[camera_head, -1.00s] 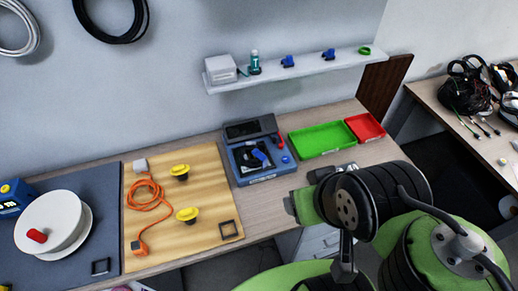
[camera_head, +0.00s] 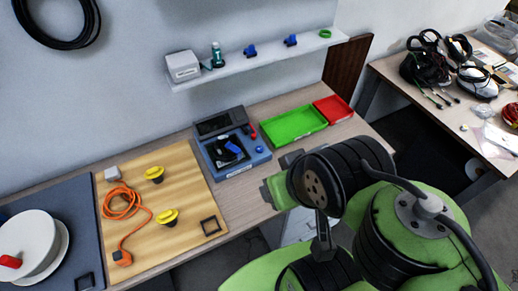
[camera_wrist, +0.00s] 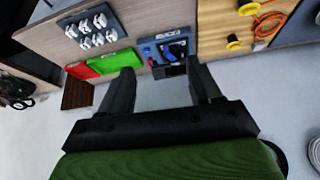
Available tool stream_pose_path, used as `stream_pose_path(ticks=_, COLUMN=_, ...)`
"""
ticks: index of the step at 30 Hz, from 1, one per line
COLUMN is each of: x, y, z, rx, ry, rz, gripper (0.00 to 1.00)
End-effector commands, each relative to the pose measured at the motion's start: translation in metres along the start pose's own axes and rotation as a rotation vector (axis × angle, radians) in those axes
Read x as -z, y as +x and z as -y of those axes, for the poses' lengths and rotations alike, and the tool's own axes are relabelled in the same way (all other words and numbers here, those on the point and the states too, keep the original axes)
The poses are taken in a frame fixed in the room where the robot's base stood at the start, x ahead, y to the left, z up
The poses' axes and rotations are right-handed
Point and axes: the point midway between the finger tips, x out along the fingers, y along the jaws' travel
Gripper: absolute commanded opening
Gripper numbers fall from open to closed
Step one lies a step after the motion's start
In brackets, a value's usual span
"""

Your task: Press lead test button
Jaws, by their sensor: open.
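The blue tester (camera_head: 222,168) stands on the wooden bench, with a dark raised panel at its back. A blue part lies in its black recess. A blue round button (camera_head: 259,149) and small red parts (camera_head: 252,133) show on its right side. I cannot tell which is the lead test button. In the wrist view the tester (camera_wrist: 146,50) appears upside down, beyond and between my fingertips. My gripper (camera_wrist: 160,70) is open and empty, apart from the tester. In the head view my arm stands in front of the bench, and my fingers cannot be made out.
A green tray (camera_head: 294,125) and a red tray (camera_head: 333,109) lie right of the tester. A wooden board (camera_head: 190,195) with yellow knobs and an orange cable lies left. A shelf (camera_head: 265,65) hangs above. Several white pieces (camera_wrist: 90,30) show in the wrist view.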

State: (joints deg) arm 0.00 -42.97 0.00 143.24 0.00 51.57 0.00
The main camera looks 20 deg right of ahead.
Motion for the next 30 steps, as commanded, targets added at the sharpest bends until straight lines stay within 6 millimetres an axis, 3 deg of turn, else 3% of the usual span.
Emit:
stream_pose_path(ticks=1, x=0.0000, y=0.0000, z=0.0000, rx=0.000, ry=0.000, rz=0.000, gripper=0.55)
stream_pose_path(ticks=12, x=0.0000, y=0.0000, z=0.0000, rx=0.000, ry=0.000, rz=0.000, gripper=0.00)
stream_pose_path(ticks=30, x=0.0000, y=0.0000, z=0.0000, rx=0.000, ry=0.000, rz=0.000, gripper=0.00)
